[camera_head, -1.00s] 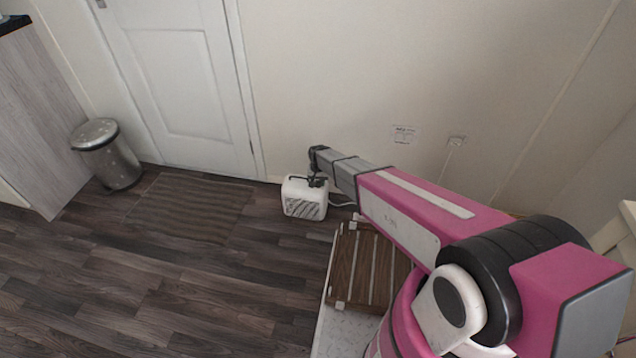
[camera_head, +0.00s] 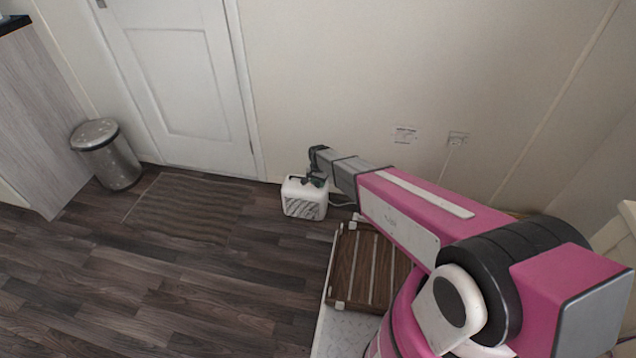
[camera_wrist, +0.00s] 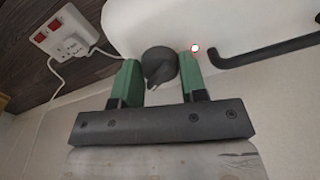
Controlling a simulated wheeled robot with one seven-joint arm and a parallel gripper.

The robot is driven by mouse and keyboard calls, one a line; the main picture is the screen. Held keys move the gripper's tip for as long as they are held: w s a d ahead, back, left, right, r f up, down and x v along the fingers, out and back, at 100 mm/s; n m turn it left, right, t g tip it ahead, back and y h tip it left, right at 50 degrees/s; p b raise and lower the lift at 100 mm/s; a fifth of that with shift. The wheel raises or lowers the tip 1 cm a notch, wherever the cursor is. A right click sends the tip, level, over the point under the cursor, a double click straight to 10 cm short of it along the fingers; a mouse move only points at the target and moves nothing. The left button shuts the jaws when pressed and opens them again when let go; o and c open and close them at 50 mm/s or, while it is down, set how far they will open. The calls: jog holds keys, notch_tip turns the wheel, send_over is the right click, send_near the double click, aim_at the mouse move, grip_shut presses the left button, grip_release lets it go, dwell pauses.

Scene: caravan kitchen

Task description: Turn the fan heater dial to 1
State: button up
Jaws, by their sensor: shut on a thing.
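The white fan heater (camera_head: 304,199) stands on the floor against the wall, its front grille facing the room. My gripper (camera_head: 319,181) is at its top, pointing down. In the wrist view the heater's white top (camera_wrist: 190,22) fills the upper part. The dark grey round dial (camera_wrist: 158,66) with a pointed ridge sits between the green fingertips of my gripper (camera_wrist: 160,78), which is shut on it. The dial's number marks cannot be read. A small white dot with a red rim shows near the right finger. In the head view the dial is hidden.
The heater's black handle (camera_wrist: 265,47) is right of the fingers in the wrist view. Open floor (camera_head: 210,280) lies left.

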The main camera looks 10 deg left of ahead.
jog(key=o, duration=0.9)
jog(key=shift+o, duration=0.2)
jog(key=shift+r, duration=0.1)
notch_tip(320, 180, up, 11)
jog(key=shift+f, duration=0.2)
jog(key=s+d+r+n, duration=0.1)
jog(key=s+d+r, duration=0.5)
jog(key=d, duration=0.7)
jog(key=s+d+r+n, duration=0.1)
jog(key=s+d+r, duration=0.4)
jog(key=d, duration=0.8)
jog(key=s+d+r+n, duration=0.1)
jog(key=s+d+r, duration=0.5)
jog(key=d+r, duration=0.4)
jog(key=d, duration=0.3)
jog(key=shift+s+d+r, duration=0.25)
jog(key=shift+s, duration=0.1)
